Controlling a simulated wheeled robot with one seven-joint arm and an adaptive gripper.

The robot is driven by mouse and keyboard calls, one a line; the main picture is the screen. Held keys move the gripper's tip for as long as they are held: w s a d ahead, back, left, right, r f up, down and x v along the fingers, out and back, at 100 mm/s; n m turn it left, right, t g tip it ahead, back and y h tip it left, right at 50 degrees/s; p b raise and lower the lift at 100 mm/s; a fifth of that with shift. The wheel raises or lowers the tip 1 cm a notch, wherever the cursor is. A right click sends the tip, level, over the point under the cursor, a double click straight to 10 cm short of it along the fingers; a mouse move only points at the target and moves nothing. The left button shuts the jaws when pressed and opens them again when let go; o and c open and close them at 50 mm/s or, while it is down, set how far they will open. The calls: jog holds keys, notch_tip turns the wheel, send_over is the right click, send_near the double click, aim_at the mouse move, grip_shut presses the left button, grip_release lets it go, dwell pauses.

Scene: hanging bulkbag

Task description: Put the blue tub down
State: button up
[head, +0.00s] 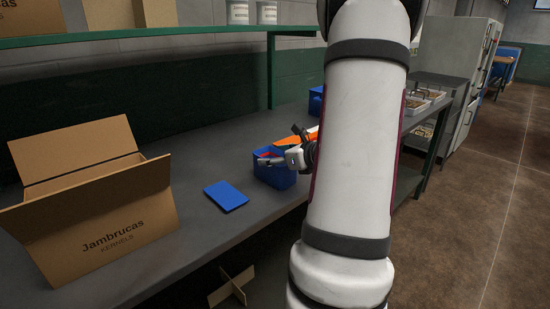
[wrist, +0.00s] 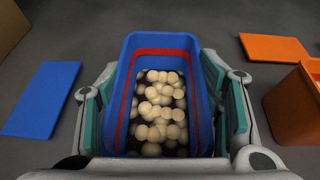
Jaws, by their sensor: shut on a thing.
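The blue tub (wrist: 163,42) is between the two fingers of my gripper (wrist: 162,85) in the wrist view. The fingers press on its left and right walls. It is open at the top, has a red band inside, and holds many pale round pieces over darker ones. In the head view the blue tub (head: 270,176) is upright over the grey bench, close to its front edge, partly hidden by my gripper (head: 279,160) and arm. I cannot tell whether its base touches the bench.
A flat blue lid (head: 226,196) lies left of the tub. An orange tub (wrist: 295,105) and a flat orange lid (wrist: 274,48) are to its right. An open cardboard box (head: 105,225) stands at the left. Bare bench (head: 190,225) surrounds the blue lid. A green-edged shelf (head: 130,37) runs above.

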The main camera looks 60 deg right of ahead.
jog(key=o, duration=1.4)
